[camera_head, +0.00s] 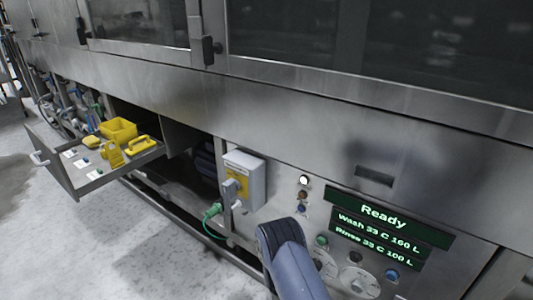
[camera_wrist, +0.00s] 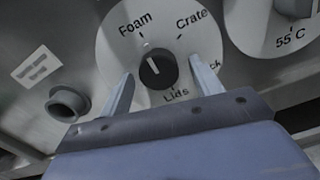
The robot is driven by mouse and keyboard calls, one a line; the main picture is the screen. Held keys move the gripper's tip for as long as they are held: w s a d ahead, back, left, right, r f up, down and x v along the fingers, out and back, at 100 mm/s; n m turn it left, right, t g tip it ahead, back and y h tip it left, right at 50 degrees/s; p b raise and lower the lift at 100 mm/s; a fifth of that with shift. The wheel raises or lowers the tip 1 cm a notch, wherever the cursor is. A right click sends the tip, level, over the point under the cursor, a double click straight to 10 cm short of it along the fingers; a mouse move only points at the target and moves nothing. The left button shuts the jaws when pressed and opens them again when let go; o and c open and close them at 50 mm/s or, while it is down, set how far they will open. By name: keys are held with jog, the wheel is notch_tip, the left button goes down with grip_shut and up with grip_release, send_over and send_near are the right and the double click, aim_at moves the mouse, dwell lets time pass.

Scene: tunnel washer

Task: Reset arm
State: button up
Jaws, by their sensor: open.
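My gripper (camera_wrist: 163,84) is open in the wrist view, with one finger on each side of a black knob (camera_wrist: 157,70). Nothing is held between the fingers. The knob sits on a round pale dial plate marked Foam, Crate, Lids and a partly hidden word ending in "ck". A gap shows between the knob and each finger; whether the tips touch the plate I cannot tell. In the head view my arm reaches to the control panel (camera_head: 405,272) at the lower middle, and the gripper's fingers are hidden.
A second dial (camera_wrist: 275,22) reading 55 C is at the right. A display (camera_head: 390,217) reads Ready. A grey switch box (camera_head: 249,178) with a green plug (camera_head: 212,211) stands left of my arm. An open drawer (camera_head: 72,185) with yellow items juts out at the far left.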

jog(key=shift+s+a, duration=0.1)
jog(key=shift+s, duration=0.05)
jog(key=p+v, duration=0.3)
jog(key=v, duration=0.7)
jog(key=w+d+m+b, duration=0.2)
jog(key=w+d+m, duration=0.1)
jog(key=m, duration=0.7)
jog(key=w+d+m+b, duration=0.2)
jog(key=w+m, duration=0.3)
jog(key=m, duration=0.6)
jog(key=shift+w+d+r+m+b, duration=0.2)
jog(key=shift+d+r+m+b, duration=0.15)
jog(key=shift+b, duration=0.5)
dwell(0.5)
